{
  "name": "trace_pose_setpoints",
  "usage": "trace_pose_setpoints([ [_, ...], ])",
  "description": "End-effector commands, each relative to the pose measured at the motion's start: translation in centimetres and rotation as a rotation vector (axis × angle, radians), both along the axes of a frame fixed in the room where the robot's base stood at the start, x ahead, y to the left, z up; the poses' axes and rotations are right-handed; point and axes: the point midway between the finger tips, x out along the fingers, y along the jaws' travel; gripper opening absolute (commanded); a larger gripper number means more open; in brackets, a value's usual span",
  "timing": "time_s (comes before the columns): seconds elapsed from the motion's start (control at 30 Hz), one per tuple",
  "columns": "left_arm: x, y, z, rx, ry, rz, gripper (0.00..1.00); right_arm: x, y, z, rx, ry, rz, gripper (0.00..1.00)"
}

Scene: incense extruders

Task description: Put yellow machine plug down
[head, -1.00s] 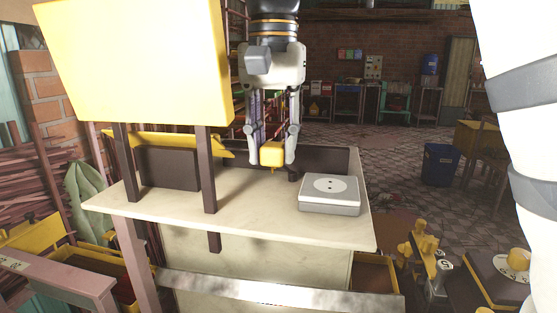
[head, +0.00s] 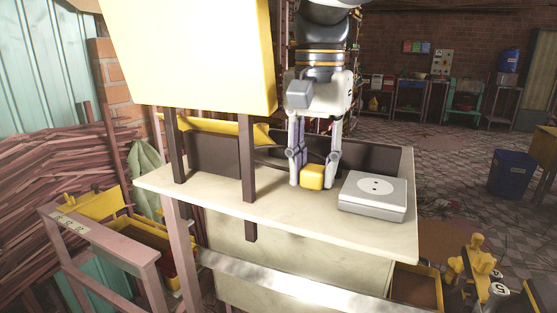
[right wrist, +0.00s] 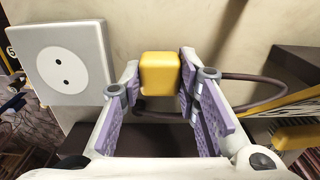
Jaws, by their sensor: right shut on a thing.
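The yellow machine plug (head: 313,177) is a small rounded yellow block. My right gripper (head: 313,184) points down and is shut on it, with one finger on each side. The plug is at the pale tabletop (head: 290,212), left of the grey socket box (head: 373,194). I cannot tell for sure whether it touches the surface. In the right wrist view the plug (right wrist: 160,73) sits between the fingertips, with the socket box (right wrist: 70,65) to its left and a dark cable (right wrist: 245,78) by the gripper. My left gripper is not in view.
A large yellow panel (head: 190,50) on dark posts (head: 248,150) stands over the table's left part. A dark open box (head: 372,157) is behind the gripper. The tabletop in front of the plug is clear. A metal bar (head: 290,280) runs below the front edge.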

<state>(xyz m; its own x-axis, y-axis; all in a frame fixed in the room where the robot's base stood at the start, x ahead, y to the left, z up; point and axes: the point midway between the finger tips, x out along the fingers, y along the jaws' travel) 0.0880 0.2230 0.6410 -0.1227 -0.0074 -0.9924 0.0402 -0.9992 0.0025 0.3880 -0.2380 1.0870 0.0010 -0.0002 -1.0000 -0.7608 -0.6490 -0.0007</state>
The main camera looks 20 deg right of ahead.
Motion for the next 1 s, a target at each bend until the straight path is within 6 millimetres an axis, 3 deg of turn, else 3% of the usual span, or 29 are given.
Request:
trace_pose_setpoints([
  [0.17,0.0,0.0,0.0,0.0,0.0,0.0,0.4,0.0,0.0,-0.3,0.0,0.0,0.0,0.0],
  [0.2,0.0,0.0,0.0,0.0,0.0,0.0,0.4,0.0,0.0,-0.3,0.0,0.0,0.0,0.38],
  [0.27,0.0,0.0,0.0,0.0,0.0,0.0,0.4,0.0,0.0,-0.3,0.0,0.0,0.0,0.49],
  [0.53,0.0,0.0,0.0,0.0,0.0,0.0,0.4,0.0,0.0,-0.3,0.0,0.0,0.0,0.49],
  [0.67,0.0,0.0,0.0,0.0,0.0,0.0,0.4,0.0,0.0,0.6,-0.001,-0.002,0.0,0.49],
  [1.0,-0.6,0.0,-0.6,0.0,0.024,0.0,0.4,0.2,0.0,8.8,0.001,-0.001,0.0,0.49],
])
